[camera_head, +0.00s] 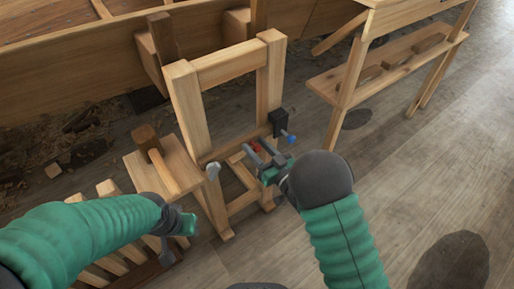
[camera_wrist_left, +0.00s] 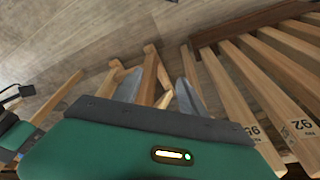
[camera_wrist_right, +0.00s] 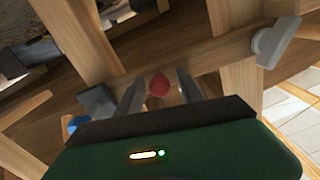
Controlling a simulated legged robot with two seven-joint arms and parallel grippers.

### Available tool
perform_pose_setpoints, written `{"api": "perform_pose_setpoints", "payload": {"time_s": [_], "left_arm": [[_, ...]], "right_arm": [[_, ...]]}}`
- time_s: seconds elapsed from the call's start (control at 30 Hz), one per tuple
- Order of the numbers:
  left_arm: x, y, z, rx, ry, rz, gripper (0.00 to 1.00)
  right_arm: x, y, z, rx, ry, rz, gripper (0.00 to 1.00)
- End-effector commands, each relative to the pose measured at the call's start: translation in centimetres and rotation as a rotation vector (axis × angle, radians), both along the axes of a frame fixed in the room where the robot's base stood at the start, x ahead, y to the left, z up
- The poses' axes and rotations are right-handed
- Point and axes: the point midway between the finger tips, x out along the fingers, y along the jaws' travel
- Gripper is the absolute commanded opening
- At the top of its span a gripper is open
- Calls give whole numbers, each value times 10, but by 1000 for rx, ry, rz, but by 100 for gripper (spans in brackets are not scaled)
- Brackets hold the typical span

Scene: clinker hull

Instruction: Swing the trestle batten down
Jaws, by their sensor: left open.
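The wooden trestle (camera_head: 184,105) stands upright at the centre of the head view. Its batten (camera_head: 238,146) lies across the two uprights below the top rail; the right wrist view shows this batten (camera_wrist_right: 215,54) too. A red knob (camera_head: 256,148) sits on the batten and also shows in the right wrist view (camera_wrist_right: 159,85). My right gripper (camera_head: 262,158) is at the batten, its fingers apart on either side of the red knob, with gaps visible. My left gripper (camera_wrist_left: 158,92) is open and empty, left of the trestle and above slatted wood.
A dark clamp with a blue end (camera_head: 280,123) is on the right upright. A grey rounded piece (camera_head: 213,171) is at the left upright. A small wooden stand (camera_head: 170,165) is at left, a shelved bench (camera_head: 390,68) at right, the hull (camera_head: 90,55) behind.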

Motion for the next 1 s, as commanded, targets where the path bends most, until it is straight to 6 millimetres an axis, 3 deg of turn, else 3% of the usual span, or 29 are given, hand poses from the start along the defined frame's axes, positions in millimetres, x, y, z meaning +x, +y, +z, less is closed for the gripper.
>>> {"api": "perform_pose_setpoints", "payload": {"time_s": [0.03, 0.3, 1.0], "left_arm": [[0, 0, 0, 0, 0, 0, 49], [0, 0, 0, 0, 0, 0, 49], [0, 0, 0, 0, 0, 0, 49]], "right_arm": [[0, 0, 0, 0, 0, 0, 37], [0, 0, 0, -1, -1, 0, 1], [0, -1, -1, -1, 0, -1, 0]]}}
